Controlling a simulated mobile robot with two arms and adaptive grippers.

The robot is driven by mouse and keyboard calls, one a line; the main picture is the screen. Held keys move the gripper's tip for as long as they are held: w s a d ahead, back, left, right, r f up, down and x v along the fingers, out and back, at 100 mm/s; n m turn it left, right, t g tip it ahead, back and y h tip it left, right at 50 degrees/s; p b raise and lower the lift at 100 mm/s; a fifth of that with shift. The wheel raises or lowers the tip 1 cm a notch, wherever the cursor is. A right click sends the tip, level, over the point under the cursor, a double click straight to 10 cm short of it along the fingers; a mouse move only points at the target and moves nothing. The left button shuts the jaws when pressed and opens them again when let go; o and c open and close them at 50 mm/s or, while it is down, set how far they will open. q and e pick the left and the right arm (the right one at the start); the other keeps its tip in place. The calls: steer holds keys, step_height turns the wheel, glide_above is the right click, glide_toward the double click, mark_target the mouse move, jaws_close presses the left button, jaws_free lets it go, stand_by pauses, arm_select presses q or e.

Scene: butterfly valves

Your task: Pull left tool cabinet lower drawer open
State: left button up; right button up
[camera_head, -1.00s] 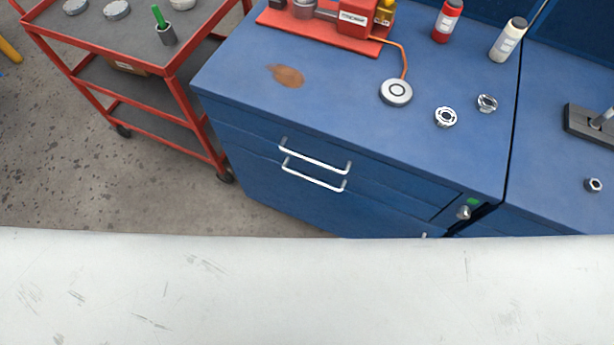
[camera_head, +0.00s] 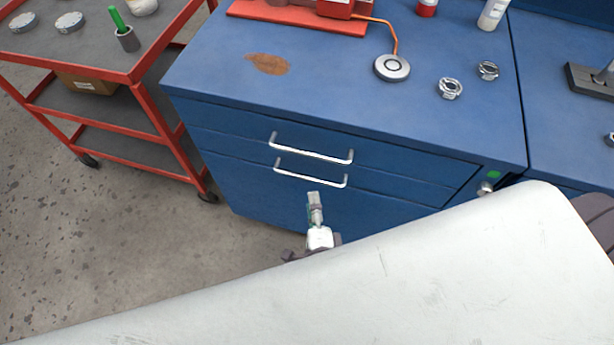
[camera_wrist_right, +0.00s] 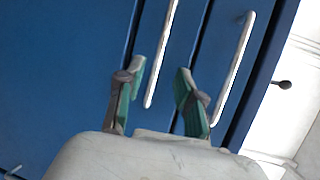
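The blue tool cabinet (camera_head: 250,205) has two drawer fronts with white bar handles, the upper handle (camera_head: 312,150) and the lower drawer's handle (camera_head: 310,178). Both drawers look shut. My right gripper (camera_head: 314,197) shows just below the lower handle in the head view, in front of the cabinet. In the right wrist view its two teal-padded fingers (camera_wrist_right: 161,68) are apart. One handle (camera_wrist_right: 153,85) shows between them, another handle (camera_wrist_right: 235,70) to their right. I cannot tell how far the fingers are from the handle. My left gripper is not in view.
A red cart (camera_head: 150,75) stands left of the cabinet, with open floor (camera_head: 110,230) in front. A key-like knob (camera_head: 486,188) sits at the front's right side.

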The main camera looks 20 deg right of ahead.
mark_target(309, 179)
steer(key=x, duration=0.8)
steer(key=shift+w+f, duration=0.15)
steer(key=shift+w, duration=0.25)
jaws_close()
